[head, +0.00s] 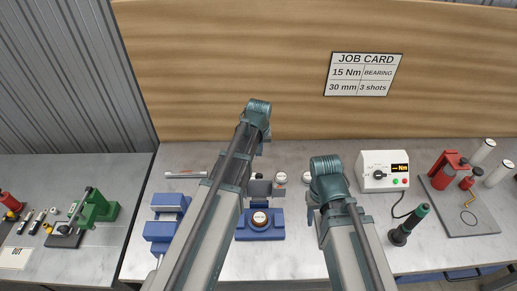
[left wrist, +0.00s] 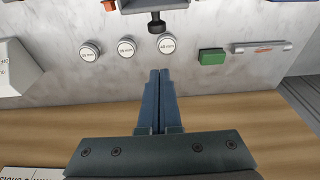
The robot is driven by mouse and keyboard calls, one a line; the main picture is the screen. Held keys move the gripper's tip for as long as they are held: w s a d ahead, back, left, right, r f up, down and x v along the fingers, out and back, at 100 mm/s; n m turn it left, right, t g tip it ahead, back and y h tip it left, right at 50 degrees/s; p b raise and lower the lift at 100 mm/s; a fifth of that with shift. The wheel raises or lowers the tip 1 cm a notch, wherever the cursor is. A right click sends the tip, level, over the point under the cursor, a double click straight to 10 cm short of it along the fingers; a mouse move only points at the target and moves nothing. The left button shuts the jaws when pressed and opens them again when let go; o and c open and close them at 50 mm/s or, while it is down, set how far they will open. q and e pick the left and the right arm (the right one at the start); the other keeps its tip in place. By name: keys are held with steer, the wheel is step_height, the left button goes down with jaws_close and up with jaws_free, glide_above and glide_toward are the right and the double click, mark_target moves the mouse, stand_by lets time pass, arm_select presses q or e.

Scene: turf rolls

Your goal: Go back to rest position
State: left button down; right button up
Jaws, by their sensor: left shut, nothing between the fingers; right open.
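My left gripper (left wrist: 160,72) is shut and empty in the left wrist view, its two blue fingers together above the back of the bench. In the head view my left arm rises over the bench and hides its gripper. My right arm is folded to its right. Only a small blue part of my right gripper (head: 310,214) seems to show beside the arm; it looks empty, and the rest is hidden.
A blue fixture with a round part (head: 260,218) stands between the arms. White round pieces (left wrist: 126,47) lie near my left fingers, with a green block (left wrist: 211,57) beside them. A white meter (head: 384,172) and red press (head: 447,170) stand right. A wooden panel (head: 230,60) backs the bench.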

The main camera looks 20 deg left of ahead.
step_height(320, 180, down, 19)
steer(key=b, duration=1.9)
steer(key=shift+w, duration=0.1)
arm_select(q)
steer(key=s+d+f+m, duration=0.2)
steer(key=s+d+f, duration=0.2)
steer(key=s+f, duration=0.2)
steer(key=s+d+f+m+g, duration=0.1)
steer(key=s+d+f+m, duration=0.1)
steer(key=s+d+f, duration=0.2)
steer(key=s+d+f+m+g, duration=0.1)
steer(key=s+d+f+m, duration=0.2)
steer(key=s+f, duration=0.6)
steer(key=shift+s+d+f+y, duration=0.15)
steer(key=shift+s+d+y, duration=0.25)
steer(key=shift+s, duration=0.8)
arm_select(e)
steer(key=shift+a, duration=0.1)
